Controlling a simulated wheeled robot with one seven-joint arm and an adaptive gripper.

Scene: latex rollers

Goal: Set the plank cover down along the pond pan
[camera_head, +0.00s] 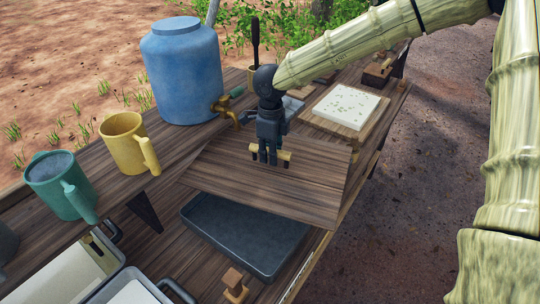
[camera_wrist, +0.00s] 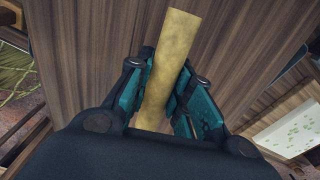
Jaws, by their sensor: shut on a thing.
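The plank cover (camera_head: 300,192) is a wide brown wooden board with a pale yellow bar handle (camera_head: 284,155) on top. My gripper (camera_head: 267,160) is shut on this handle. In the wrist view the handle (camera_wrist: 165,65) stands between the two teal fingers (camera_wrist: 165,100), with the board (camera_wrist: 90,60) behind it. The board is tilted and overhangs the back part of the pond pan (camera_head: 240,240), a dark grey shallow rectangular pan. The front part of the pan shows uncovered. Whether the board touches the pan or the bench cannot be told.
A blue barrel (camera_head: 182,75) with a brass tap stands behind the board. Yellow (camera_head: 122,142) and green (camera_head: 58,185) mugs stand at left. A wooden block (camera_head: 235,284) sits near the pan's front corner. A white speckled sheet (camera_head: 346,105) lies on a board at back right.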

